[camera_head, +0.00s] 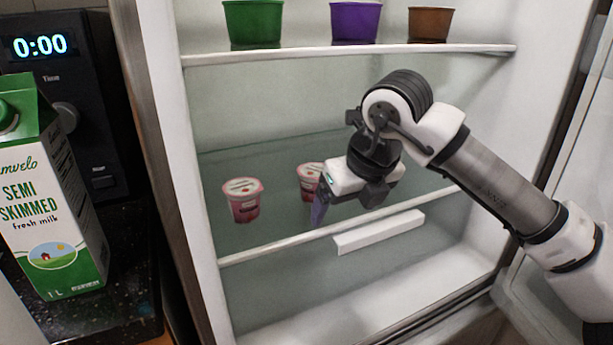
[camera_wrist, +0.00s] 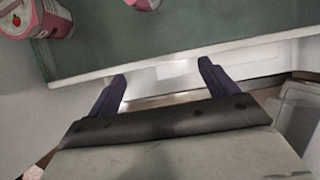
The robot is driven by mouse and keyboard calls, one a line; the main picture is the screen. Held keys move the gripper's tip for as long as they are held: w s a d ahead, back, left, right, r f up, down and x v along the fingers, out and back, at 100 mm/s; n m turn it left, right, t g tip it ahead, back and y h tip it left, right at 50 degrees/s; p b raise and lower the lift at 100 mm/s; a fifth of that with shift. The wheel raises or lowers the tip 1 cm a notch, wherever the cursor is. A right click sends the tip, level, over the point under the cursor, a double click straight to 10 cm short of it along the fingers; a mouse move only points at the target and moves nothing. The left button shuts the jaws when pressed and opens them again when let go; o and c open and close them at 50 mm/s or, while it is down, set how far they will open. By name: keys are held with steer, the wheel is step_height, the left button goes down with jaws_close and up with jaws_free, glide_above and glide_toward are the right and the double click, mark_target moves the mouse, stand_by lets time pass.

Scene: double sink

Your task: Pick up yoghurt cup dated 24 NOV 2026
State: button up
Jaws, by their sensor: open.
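Two pink yoghurt cups with pale lids stand on the middle glass shelf of the fridge. The left cup (camera_head: 243,200) is in full view in the head view. The right cup (camera_head: 309,178) is partly hidden behind my gripper (camera_head: 318,212). No date can be read on either cup. In the wrist view, one cup (camera_wrist: 38,18) is at the top left corner and another cup (camera_wrist: 143,4) is cut off at the top edge. My gripper (camera_wrist: 163,85) is open and empty, with its fingertips near the shelf's front edge and apart from both cups.
The middle shelf (camera_head: 270,150) has a white front edge. Green (camera_head: 253,22), purple (camera_head: 355,20) and brown (camera_head: 429,23) tubs stand on the upper shelf. A milk carton (camera_head: 50,190) stands left, outside the fridge, before a black appliance (camera_head: 65,100). A white bar (camera_head: 380,232) shows below the shelf edge.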

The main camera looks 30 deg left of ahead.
mark_target(315, 170)
steer(key=w+a, duration=0.1)
steer(key=a, duration=0.1)
steer(key=w+a, duration=0.1)
steer(key=a, duration=0.1)
steer(key=w+a, duration=0.2)
steer(key=a, duration=0.1)
steer(key=shift+p, duration=0.35)
steer(key=a, duration=0.1)
steer(key=w+a, duration=0.2)
steer(key=shift+w+a+f, duration=0.1)
steer(key=shift+a+f, duration=0.25)
steer(key=shift+f, duration=0.25)
steer(key=c, duration=1.1)
